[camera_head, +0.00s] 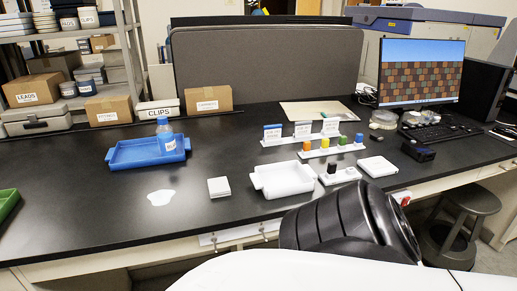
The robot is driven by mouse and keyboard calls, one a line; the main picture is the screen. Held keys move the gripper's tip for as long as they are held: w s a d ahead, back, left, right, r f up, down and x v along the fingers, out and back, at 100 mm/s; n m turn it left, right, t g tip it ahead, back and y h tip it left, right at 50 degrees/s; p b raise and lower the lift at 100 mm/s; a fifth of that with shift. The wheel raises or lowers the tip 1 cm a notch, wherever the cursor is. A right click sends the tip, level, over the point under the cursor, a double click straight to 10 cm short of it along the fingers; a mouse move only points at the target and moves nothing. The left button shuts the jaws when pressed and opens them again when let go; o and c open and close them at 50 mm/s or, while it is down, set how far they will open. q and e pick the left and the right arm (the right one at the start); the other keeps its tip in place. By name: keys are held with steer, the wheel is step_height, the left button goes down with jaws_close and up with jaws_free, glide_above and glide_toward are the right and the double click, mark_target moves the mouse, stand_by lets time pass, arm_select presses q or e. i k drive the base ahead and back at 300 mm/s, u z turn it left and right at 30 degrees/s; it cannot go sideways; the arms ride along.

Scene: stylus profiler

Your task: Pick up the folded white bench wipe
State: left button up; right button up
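The folded white bench wipe (219,187) appears as a small, thick white square lying flat on the black bench, near the front and left of the white tray. A flat white puddle-like patch (161,197) lies to its left, apart from it. Neither gripper shows in the head view, so I cannot see whether either is open or shut. Nothing touches the wipe.
A blue tray (125,155) with a bottle (165,136) stands behind left. A white tray (284,178) is close right of the wipe. A rack of colored-capped items (326,150) stands behind. My dark arm part covers the bench's front right.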

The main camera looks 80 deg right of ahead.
mark_target(218, 186)
steer(key=k, duration=0.4)
steer(key=z, duration=1)
